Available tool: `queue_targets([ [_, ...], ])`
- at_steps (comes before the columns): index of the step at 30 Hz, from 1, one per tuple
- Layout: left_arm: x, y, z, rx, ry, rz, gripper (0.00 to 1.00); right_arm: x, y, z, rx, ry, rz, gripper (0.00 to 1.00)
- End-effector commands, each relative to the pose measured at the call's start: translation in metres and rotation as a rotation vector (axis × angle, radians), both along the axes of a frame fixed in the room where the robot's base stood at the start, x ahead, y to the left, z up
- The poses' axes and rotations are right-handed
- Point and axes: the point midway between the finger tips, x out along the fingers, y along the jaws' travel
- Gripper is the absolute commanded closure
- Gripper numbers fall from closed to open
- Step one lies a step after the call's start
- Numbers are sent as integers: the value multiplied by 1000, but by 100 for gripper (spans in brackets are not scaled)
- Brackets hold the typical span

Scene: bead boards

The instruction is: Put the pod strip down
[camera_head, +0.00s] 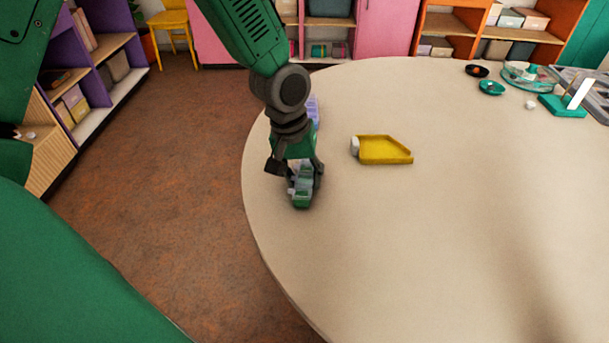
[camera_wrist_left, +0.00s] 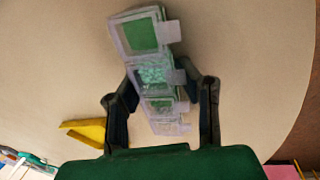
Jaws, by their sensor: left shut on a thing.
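The pod strip (camera_wrist_left: 155,75) is a row of clear, lidded compartments with green inside. In the wrist view it runs lengthwise between the two fingers of my left gripper (camera_wrist_left: 163,105), which is shut on it. In the head view my left gripper (camera_head: 295,172) is over the left edge of the round table, and the strip (camera_head: 302,198) shows at its fingertips, close to the tabletop. I cannot tell whether the strip touches the table. My right gripper is not in view.
A yellow tray (camera_head: 385,150) with a white piece at its left end lies right of the gripper. A lilac item (camera_head: 313,110) is partly hidden behind my arm. Dishes and a green stand (camera_head: 563,105) sit far right. The table's (camera_head: 450,240) middle and front are clear.

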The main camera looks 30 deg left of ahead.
Motion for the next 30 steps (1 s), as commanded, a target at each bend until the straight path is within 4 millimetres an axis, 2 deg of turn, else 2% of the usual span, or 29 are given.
queue_targets([
  [2, -1, 3, -4, 6, 7, 2, 100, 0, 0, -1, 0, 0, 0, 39],
  [3, -1, 3, -4, 6, 8, 2, 64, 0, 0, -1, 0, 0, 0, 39],
  [4, -1, 3, -4, 7, 9, 2, 53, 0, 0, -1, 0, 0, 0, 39],
  [5, -1, 3, -5, 7, 9, 2, 50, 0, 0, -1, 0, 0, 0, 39],
  [15, -2, 3, -3, 5, 8, 2, 50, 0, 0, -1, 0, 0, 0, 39],
  [19, -2, 2, 7, 3, 5, 2, 50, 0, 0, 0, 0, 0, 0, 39],
  [30, -7, 14, 88, 4, 3, 3, 50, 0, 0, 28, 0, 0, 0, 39],
])
